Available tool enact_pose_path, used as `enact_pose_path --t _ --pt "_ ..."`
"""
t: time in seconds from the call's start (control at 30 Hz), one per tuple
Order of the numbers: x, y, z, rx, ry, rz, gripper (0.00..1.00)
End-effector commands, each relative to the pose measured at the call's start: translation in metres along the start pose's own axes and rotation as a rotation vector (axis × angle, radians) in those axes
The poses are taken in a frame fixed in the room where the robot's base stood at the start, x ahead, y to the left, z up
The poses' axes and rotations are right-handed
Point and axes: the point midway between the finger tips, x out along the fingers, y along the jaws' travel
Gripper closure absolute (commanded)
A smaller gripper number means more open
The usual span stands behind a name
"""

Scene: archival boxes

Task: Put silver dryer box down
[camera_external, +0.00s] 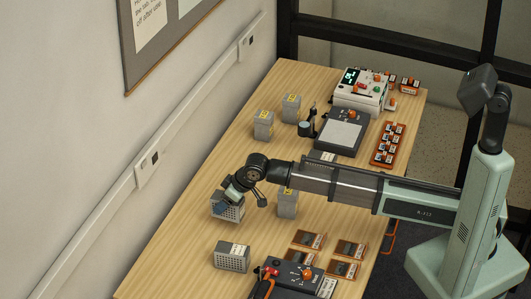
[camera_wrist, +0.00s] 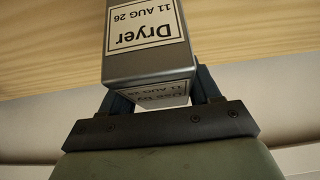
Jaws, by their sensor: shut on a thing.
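My gripper (camera_external: 229,201) is over the left part of the table, shut on a silver box. In the wrist view, this silver dryer box (camera_wrist: 122,64) carries a white label reading "Dryer" and "11 AUG 26", upside down in the picture. My gripper's fingers (camera_wrist: 155,98) lie on either side of it. In the external view, the silver dryer box (camera_external: 232,212) shows a perforated face below the gripper. I cannot tell whether its bottom touches the table.
On the wooden table (camera_external: 190,240), a perforated grey box (camera_external: 232,256) stands nearer the front. A grey box (camera_external: 287,203) stands right of my gripper. Two grey boxes (camera_external: 264,125) with yellow labels stand farther back. Orange trays (camera_external: 300,257) and a dark meter (camera_external: 292,276) lie at the front.

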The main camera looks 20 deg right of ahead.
Motion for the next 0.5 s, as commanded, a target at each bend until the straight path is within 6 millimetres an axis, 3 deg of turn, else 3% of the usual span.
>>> enact_pose_path --t 0.5 --pt "0.037 0.000 0.023 0.000 0.001 0.000 0.80"
